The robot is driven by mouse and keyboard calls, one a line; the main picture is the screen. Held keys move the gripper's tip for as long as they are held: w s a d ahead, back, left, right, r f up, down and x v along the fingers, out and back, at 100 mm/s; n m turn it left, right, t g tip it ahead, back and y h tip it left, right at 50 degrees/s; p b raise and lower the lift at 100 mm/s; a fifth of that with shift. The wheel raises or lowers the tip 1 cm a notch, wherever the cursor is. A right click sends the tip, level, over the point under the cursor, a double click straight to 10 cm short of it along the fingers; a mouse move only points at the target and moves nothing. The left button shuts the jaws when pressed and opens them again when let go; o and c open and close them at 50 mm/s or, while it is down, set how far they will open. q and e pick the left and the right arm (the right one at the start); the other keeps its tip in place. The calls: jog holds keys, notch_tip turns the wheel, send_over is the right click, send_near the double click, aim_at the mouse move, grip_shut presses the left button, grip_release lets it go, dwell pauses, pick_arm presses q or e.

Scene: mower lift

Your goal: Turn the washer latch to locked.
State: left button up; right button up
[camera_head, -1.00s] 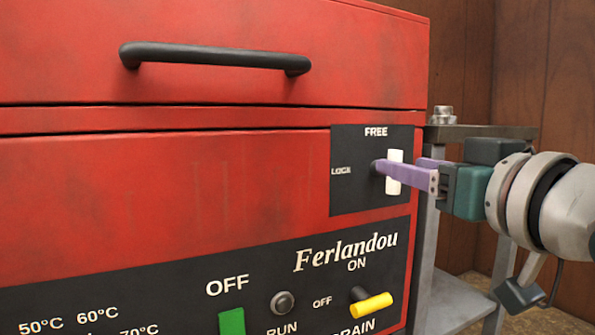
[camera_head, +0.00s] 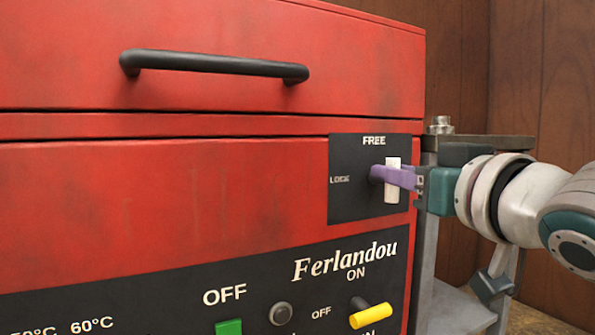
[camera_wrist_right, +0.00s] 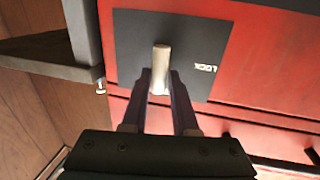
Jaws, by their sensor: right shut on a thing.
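The washer latch is a white bar (camera_head: 391,190) on a black plate (camera_head: 345,203) on the red washer's front, at the right of the head view. The bar stands upright, its top below the word FREE; the word LOCK is to its left. My right gripper (camera_head: 382,174) has its purple fingers at the bar, reaching in from the right. In the right wrist view the bar (camera_wrist_right: 160,70) sits between the two fingertips (camera_wrist_right: 160,84), and the gripper is shut on it. The fingers hide part of the bar in the head view. My left gripper is not in view.
A black handle (camera_head: 215,66) crosses the upper red panel (camera_head: 60,50). Below the latch are a yellow knob (camera_head: 371,315), a round button (camera_head: 282,313) and a green switch (camera_head: 229,327). A grey metal frame (camera_head: 445,270) stands at the washer's right, beneath my right arm.

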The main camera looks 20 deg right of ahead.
grip_shut()
jog(key=shift+n, duration=0.3)
jog(key=n+y+p, duration=0.1)
jog(key=n, duration=0.5)
jog(key=f+n+t+y+p, duration=0.1)
jog(key=n, duration=0.5)
jog(key=n+t+y+p, duration=0.1)
jog(key=n, duration=0.5)
jog(key=shift+a+f, duration=0.2)
jog(key=shift+a, duration=0.15)
jog(key=shift+n+y, duration=0.3)
jog(key=shift+n, duration=0.5)
